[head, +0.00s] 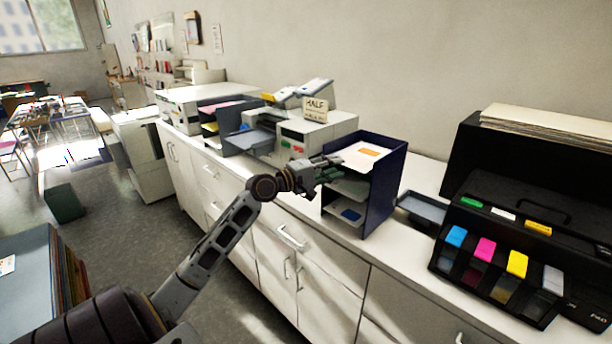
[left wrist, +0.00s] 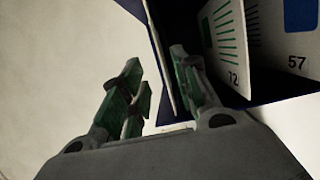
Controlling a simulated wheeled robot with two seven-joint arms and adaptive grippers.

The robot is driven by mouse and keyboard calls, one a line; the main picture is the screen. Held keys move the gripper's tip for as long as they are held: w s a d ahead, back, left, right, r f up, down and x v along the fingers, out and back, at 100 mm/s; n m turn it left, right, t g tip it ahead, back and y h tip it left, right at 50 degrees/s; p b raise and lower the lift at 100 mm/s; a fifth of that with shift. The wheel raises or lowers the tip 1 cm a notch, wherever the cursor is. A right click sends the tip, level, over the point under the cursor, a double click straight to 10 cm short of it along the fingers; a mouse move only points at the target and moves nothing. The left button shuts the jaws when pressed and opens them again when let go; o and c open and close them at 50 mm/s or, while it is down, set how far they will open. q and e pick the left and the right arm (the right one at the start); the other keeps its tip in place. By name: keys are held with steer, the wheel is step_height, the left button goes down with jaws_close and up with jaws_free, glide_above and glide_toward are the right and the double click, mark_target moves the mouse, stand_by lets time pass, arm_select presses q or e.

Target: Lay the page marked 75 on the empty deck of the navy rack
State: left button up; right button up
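The navy rack (head: 388,190) stands on the white counter. A white page with an orange block (head: 368,152) lies on its top deck; its number is unreadable. A page with a blue block lies low in the rack; the left wrist view shows a blue-block page marked 57 (left wrist: 272,40). A green-striped page marked 72 (left wrist: 228,45) shows beside it there. No page readable as 75 shows. My right gripper is out of view.
A grey printer (head: 315,132) with a HALF sign stands left of the rack. Another rack (head: 232,138) with coloured sheets is further left. A shallow dark tray (head: 422,208) and a black printer (head: 530,240) with coloured cartridges stand right.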

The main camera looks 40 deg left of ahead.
arm_select(q)
steer(key=v, duration=0.9)
steer(key=shift+s, duration=0.15)
steer(key=shift+r+m, duration=0.1)
steer(key=shift+m, duration=0.2)
stand_by(1.0)
